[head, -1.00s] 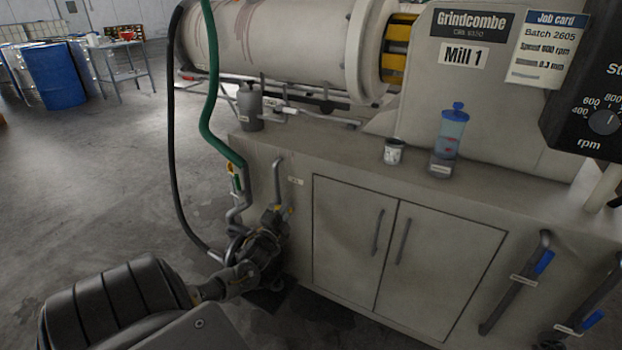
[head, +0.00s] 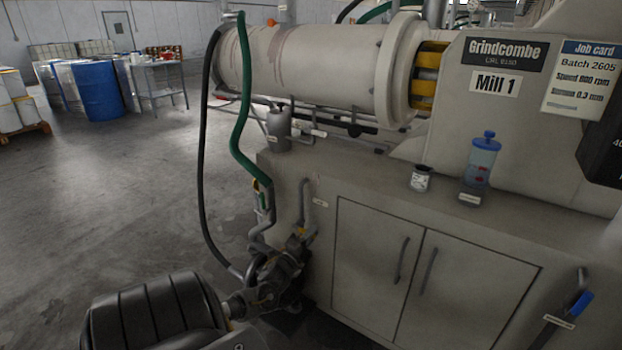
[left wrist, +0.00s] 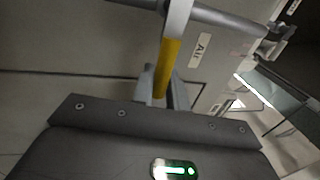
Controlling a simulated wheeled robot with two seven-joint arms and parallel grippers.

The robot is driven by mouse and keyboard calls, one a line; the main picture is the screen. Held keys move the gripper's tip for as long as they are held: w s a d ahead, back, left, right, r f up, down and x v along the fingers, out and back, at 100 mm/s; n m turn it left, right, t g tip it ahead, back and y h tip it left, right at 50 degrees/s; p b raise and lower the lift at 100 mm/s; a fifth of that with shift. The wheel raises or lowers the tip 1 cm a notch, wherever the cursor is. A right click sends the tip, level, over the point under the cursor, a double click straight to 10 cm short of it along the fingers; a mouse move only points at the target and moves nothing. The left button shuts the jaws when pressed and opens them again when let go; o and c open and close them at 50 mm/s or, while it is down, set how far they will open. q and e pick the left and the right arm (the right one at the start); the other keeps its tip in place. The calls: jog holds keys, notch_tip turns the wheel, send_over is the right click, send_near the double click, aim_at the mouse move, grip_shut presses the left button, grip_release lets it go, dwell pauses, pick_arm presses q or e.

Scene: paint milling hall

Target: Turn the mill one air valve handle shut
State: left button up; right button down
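In the left wrist view the valve handle (left wrist: 168,65) is a pale metal lever with a yellow grip. It stands roughly square across a grey pipe (left wrist: 225,18), beside a white label reading "Air" (left wrist: 201,50). My left gripper (left wrist: 165,92) has its two fingers close on either side of the yellow grip and looks shut on it. In the head view my left gripper (head: 292,245) is small and dark, low by the cabinet's left end, beneath the bent grey pipe (head: 305,203). Its fingertips are hard to make out there. My right gripper is out of view.
The grey cabinet (head: 380,225) of Mill 1 fills the right side. A green hose (head: 243,120) and a black hose (head: 202,160) hang close to my left arm. A blue drum (head: 101,92) stands far off.

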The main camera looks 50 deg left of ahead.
pick_arm(q)
jog(key=o, duration=0.4)
jog(key=shift+s+f, duration=0.1)
